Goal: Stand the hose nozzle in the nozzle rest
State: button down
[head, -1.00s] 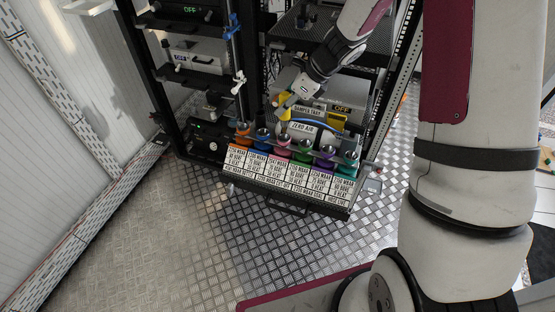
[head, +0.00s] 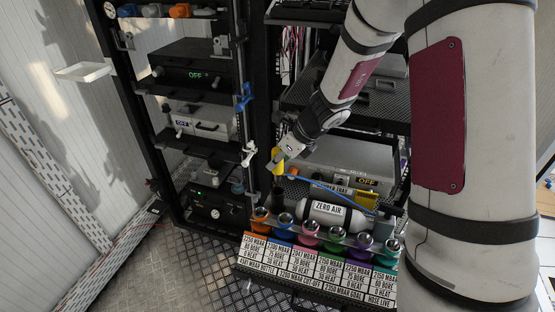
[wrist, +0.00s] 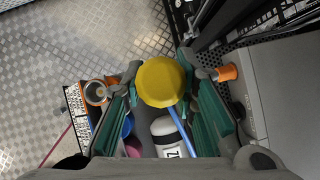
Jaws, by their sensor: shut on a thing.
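The hose nozzle (head: 277,160) shows as a yellow piece with a blue hose trailing from it to the right. In the wrist view its round yellow end (wrist: 161,81) sits between the green-padded fingers. My gripper (head: 284,163) is shut on it and holds it above the row of coloured cups, in front of the rack. A dark upright cup (head: 278,198) stands just below the nozzle in the head view. I cannot tell for sure whether this is the nozzle rest. The nozzle's lower end is not clearly visible.
Several coloured cups with white label cards stand in a row, from an orange cup (head: 261,216) to a teal one. A white ZERO AIR cylinder (head: 332,215) lies behind them. A grey instrument (head: 345,160) stands behind my gripper. An orange fitting (wrist: 226,73) is right of the fingers.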

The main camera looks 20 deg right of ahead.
aim_at(278, 180)
notch_tip(278, 180, down, 3)
jog(key=b, duration=0.2)
jog(key=shift+w+r+b, duration=0.15)
jog(key=shift+b, duration=0.25)
notch_tip(278, 180, down, 4)
jog(key=b, duration=0.4)
jog(key=shift+b, duration=0.3)
jog(key=c, duration=1.2)
grip_release()
